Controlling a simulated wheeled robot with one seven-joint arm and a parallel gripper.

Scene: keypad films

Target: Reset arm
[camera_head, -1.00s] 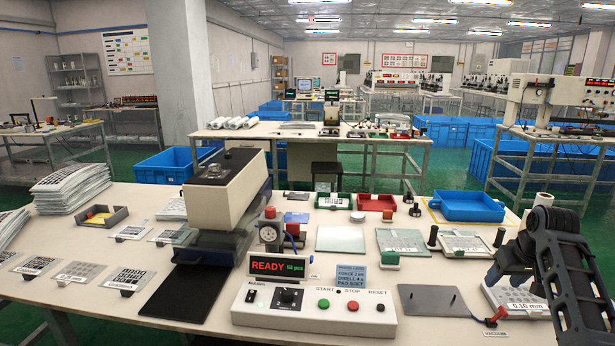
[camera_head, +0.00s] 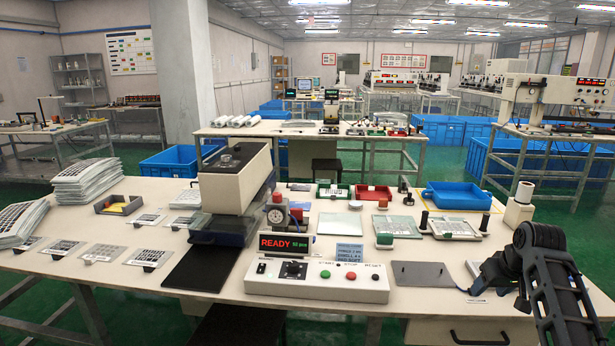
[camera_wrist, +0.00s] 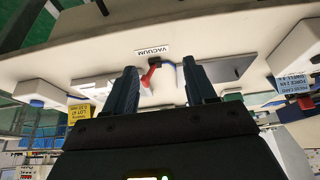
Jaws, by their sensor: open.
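My gripper (camera_wrist: 160,78) is open in the wrist view, with its two dark fingers apart and nothing held between them. Beyond the fingertips is a red vacuum lever (camera_wrist: 150,73) with a blue part beside it, near a white VACUUM label (camera_wrist: 152,50). I cannot tell any contact between fingers and lever. In the head view my dark arm (camera_head: 550,270) is folded at the right front of the table, and it hides part of the tabletop there.
The worktable (camera_head: 350,210) carries a press (camera_head: 235,180), a control box (camera_head: 320,275) reading READY, a grey plate (camera_head: 422,274) left of my arm, and a blue tray (camera_head: 458,196) behind it. A white roll (camera_head: 519,205) stands at the right edge.

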